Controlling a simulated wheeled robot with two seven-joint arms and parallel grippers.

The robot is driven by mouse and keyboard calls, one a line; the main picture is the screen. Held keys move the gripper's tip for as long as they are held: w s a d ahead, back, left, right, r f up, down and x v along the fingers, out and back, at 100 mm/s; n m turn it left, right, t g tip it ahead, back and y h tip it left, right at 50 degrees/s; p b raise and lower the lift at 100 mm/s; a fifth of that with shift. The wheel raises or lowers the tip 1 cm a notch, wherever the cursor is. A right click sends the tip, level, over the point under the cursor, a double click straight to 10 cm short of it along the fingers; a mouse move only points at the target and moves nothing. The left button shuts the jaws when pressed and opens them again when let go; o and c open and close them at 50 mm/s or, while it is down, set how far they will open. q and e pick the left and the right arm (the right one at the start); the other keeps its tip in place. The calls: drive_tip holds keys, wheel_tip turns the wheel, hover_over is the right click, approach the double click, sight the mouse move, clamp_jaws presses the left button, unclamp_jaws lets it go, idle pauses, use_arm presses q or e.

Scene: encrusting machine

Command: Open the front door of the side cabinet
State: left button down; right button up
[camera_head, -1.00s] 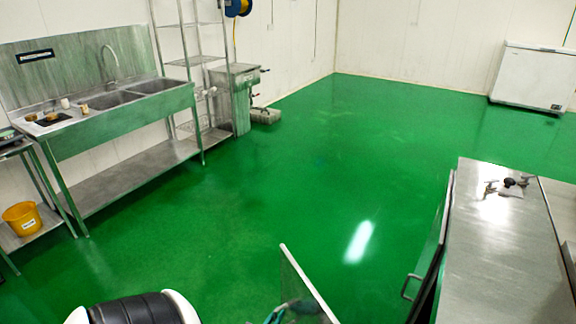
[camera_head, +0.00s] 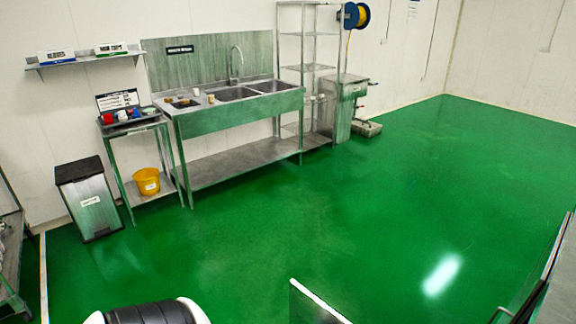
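At the lower right edge, a steel cabinet front (camera_head: 545,262) shows only in part, with a bar handle (camera_head: 502,315) low on it. It seems to be part of the side cabinet, but most of it lies outside the view, and I cannot tell whether its door is ajar. A thin upright panel (camera_head: 318,303) with a pale top edge rises from the bottom edge at the middle; I cannot tell what it belongs to. Neither of my grippers shows.
A steel sink table (camera_head: 240,118), a wire rack (camera_head: 308,68) and a bin (camera_head: 88,200) stand along the back wall. A small stand holds a yellow bucket (camera_head: 147,182). The green floor (camera_head: 350,210) in the middle is clear.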

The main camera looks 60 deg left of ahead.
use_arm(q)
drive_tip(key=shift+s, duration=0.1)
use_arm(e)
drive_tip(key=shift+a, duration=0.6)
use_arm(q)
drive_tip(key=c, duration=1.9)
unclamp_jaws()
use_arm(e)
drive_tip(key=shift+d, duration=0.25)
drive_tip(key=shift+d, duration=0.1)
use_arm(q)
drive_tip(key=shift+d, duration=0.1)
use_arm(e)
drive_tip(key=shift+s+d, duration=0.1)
